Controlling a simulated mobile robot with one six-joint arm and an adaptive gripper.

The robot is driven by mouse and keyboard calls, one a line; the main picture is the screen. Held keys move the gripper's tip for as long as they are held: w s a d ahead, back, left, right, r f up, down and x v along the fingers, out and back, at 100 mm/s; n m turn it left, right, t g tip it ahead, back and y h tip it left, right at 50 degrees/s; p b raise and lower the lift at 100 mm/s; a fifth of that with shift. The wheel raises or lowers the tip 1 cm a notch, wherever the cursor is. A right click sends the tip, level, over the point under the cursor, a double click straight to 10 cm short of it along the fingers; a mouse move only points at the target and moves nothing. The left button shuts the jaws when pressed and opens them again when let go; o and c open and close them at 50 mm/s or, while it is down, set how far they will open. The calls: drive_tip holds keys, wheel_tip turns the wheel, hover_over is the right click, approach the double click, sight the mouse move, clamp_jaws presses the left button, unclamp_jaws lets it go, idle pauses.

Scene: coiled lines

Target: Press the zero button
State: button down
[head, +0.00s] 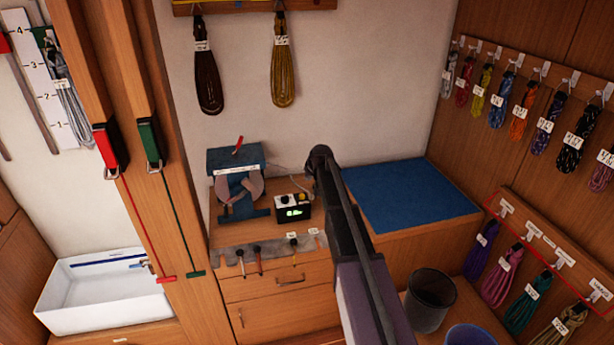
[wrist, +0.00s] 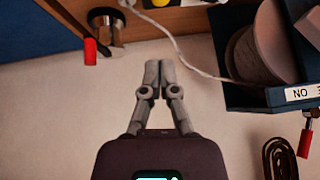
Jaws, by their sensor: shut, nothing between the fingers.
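A small box (head: 293,212) with a lit green display stands on the wooden counter beside the blue machine. In the wrist view only a strip of what looks like this box shows at the top edge, with a yellow spot (wrist: 160,2). My gripper (wrist: 158,65) is shut and empty, its two fingers together, with pale wall behind them. It appears apart from the box. In the head view my arm hides the fingers.
A blue machine (head: 235,160) with a red lever stands left of the box. A white cord (wrist: 190,60) runs from the box. A blue mat (head: 410,195) lies right of my arm. A metal post with a red handle (wrist: 90,52) stands nearby. Coiled lines hang on the walls.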

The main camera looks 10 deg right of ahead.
drive_tip(key=shift+s+r, duration=0.3)
drive_tip(key=shift+r, duration=0.15)
drive_tip(key=s+a+f+g, duration=0.2)
drive_tip(key=s+a, duration=0.1)
drive_tip(key=s, duration=1)
drive_tip(key=s+a+f+g+b, duration=0.1)
drive_tip(key=s+a+f+g, duration=0.1)
drive_tip(key=s, duration=1.1)
drive_tip(key=s+a+f+g+h+b, duration=0.1)
drive_tip(key=s+a+f+g, duration=0.1)
drive_tip(key=s, duration=1.1)
drive_tip(key=shift+a+g, duration=0.5)
drive_tip(key=shift+a, duration=0.4)
